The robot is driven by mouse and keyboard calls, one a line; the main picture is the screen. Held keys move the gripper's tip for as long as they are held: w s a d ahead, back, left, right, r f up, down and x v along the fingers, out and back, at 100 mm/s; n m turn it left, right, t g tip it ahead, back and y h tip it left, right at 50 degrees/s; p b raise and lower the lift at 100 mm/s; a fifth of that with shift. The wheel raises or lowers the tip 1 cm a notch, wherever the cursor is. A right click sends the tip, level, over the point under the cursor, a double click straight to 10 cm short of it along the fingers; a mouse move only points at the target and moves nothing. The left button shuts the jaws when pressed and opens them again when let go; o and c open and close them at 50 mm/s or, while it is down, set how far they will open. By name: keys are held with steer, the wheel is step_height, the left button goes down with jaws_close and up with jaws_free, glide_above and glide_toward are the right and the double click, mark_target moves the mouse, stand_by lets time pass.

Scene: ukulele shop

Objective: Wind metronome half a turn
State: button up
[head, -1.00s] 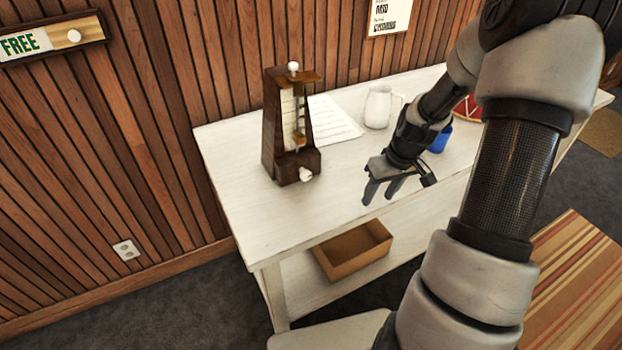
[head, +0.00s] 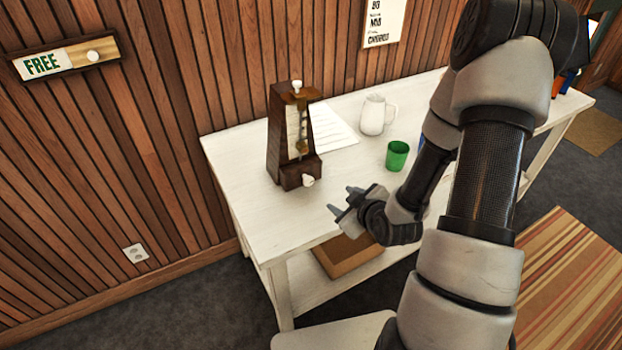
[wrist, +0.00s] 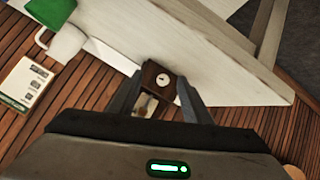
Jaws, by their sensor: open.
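The metronome (head: 291,137) is a dark wooden tapered case standing upright on the white table, with a pale face and a white knob on top. Its white winding key (head: 308,181) sticks out low on the front side. My gripper (head: 340,203) is open and empty, a short way right of and nearer than the key, its fingers pointing left toward it. In the wrist view the metronome (wrist: 150,102) and its round white key (wrist: 162,80) appear between the two open fingers (wrist: 160,92), apart from them.
On the white table (head: 240,185) are a white sheet (head: 333,128), a white mug (head: 374,115) and a green cup (head: 397,155). A brown box (head: 345,256) sits on the lower shelf. The wooden wall stands close behind, with a FREE sign (head: 67,60). The table's left end is clear.

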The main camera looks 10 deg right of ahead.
steer(key=s+a+t+p, duration=0.2)
steer(key=s+a, duration=0.1)
steer(key=m+t+b, duration=0.1)
steer(key=b, duration=1)
glide_toward(309, 182)
steer(key=shift+s+d+r+y, duration=0.1)
steer(key=shift+s+d+y, duration=0.1)
steer(key=shift+s, duration=0.3)
steer(key=shift+s+d+y, duration=0.1)
steer(key=shift+s+d, duration=0.1)
steer(key=shift+s, duration=0.3)
steer(key=w+b, duration=0.1)
steer(key=b, duration=0.4)
steer(key=shift+w, duration=0.35)
steer(key=b, duration=0.4)
steer(key=shift+w+a+f, duration=0.15)
steer(key=shift+w+f, duration=0.15)
steer(key=shift+f+b, duration=0.1)
steer(key=shift+b, duration=0.45)
steer(key=x, duration=0.3)
steer(key=b+x, duration=0.1)
steer(key=x, duration=0.4)
steer(key=shift+w+a, duration=0.15)
steer(key=shift+w, duration=0.25)
steer(key=shift+r, duration=0.2)
